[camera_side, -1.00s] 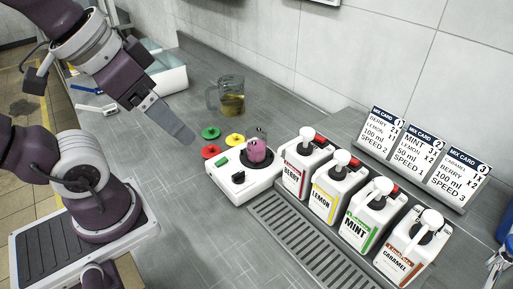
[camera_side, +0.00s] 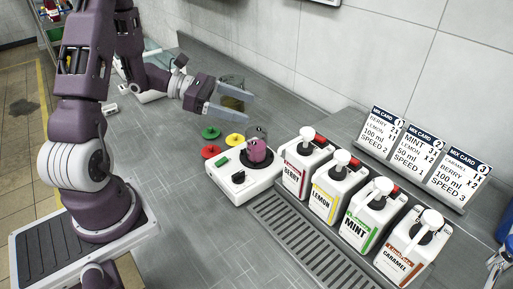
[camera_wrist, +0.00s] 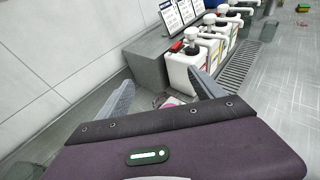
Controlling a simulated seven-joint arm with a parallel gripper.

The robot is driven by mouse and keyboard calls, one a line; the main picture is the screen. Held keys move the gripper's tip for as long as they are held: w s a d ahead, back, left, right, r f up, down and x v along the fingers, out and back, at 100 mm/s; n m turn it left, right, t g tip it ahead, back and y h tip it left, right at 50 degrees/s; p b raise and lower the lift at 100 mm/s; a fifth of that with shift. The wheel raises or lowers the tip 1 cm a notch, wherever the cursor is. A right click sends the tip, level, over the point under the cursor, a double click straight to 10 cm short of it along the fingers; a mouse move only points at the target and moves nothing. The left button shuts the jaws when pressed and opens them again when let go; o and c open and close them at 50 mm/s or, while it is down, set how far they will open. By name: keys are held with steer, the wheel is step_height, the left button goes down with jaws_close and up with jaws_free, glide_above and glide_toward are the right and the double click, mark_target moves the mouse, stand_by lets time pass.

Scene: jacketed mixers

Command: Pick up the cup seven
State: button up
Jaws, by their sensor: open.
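A clear cup (camera_side: 257,148) with pink contents stands upright on the white mixer base (camera_side: 232,181) in the side view. No number is readable on it. My gripper (camera_side: 250,108) is open and empty, with its fingers pointing right, above and behind the cup and apart from it. In the wrist view my gripper (camera_wrist: 160,77) shows its two spread fingers. A small pinkish patch (camera_wrist: 172,101) shows between them, mostly hidden by the gripper body; I cannot tell whether it is the cup.
A glass jug (camera_side: 231,101) stands behind my fingers. Red, yellow and green lids (camera_side: 211,133) lie left of the mixer. Pump bottles, berry (camera_side: 297,175) nearest the mixer, stand in a row at right, with mix cards (camera_side: 425,150) behind. The counter front is clear.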

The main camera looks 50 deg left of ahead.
glide_toward(266, 150)
steer(key=x, duration=0.3)
steer(key=shift+w+f, duration=0.1)
steer(key=shift+f, duration=0.25)
steer(key=x, duration=0.7)
steer(key=shift+w+a, duration=0.1)
steer(key=c, duration=1.4)
